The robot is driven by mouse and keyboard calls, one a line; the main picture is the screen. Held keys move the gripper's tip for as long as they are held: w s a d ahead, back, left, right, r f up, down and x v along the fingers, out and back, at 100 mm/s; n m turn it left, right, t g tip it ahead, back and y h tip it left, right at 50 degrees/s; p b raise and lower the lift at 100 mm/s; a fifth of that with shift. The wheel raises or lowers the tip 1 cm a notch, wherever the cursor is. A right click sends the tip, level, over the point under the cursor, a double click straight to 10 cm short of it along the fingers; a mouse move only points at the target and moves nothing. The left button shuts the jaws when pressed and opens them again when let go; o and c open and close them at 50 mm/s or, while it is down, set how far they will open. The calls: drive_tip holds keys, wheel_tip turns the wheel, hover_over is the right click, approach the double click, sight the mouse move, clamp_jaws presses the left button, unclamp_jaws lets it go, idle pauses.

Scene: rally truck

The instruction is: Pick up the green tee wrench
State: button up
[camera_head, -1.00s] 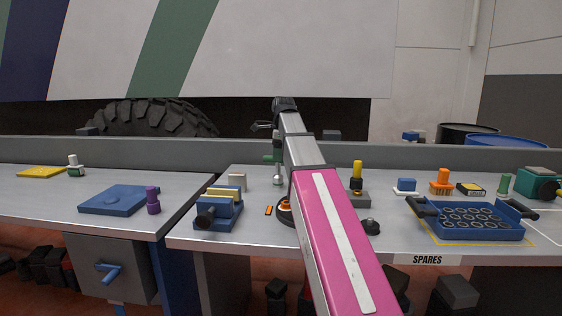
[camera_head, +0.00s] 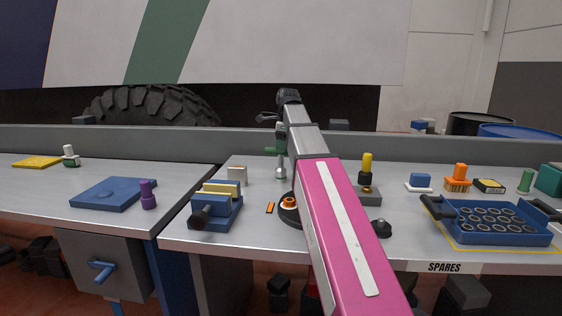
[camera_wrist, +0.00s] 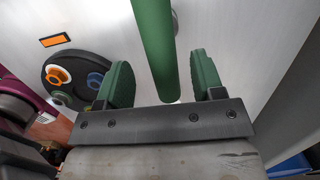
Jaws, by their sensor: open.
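The green tee wrench stands upright on the right-hand bench behind my arm. In the head view its green handle (camera_head: 271,150) and silver shaft (camera_head: 281,172) show just left of my arm, partly hidden. In the wrist view its thick green handle (camera_wrist: 155,45) runs down from the top edge, and its near end lies between my green finger pads. My gripper (camera_wrist: 163,80) is open, one finger on each side of the handle, with visible gaps. I cannot tell how deep the handle sits between them.
A round black holder (camera_wrist: 80,75) with coloured rings lies beside the wrench. A blue vise (camera_head: 217,207) stands at the bench's left end. A yellow-topped part (camera_head: 367,165) and a blue tray (camera_head: 490,222) are to the right. A low grey wall (camera_head: 100,140) runs behind the benches.

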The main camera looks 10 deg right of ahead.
sight(280, 155)
drive_tip(key=f, duration=0.5)
drive_tip(key=shift+w+a, duration=0.2)
drive_tip(key=shift+a, duration=0.1)
clamp_jaws()
drive_tip(key=shift+r, duration=0.15)
drive_tip(key=r, duration=0.4)
drive_tip(key=shift+w+a+r, duration=0.15)
drive_tip(key=shift+a+r, duration=0.05)
drive_tip(key=shift+a, duration=0.15)
drive_tip(key=w+a+r, duration=0.1)
drive_tip(key=a+r, duration=0.5)
drive_tip(key=a, duration=0.5)
drive_tip(key=shift+r, duration=0.2)
drive_tip(key=shift+w, duration=0.1)
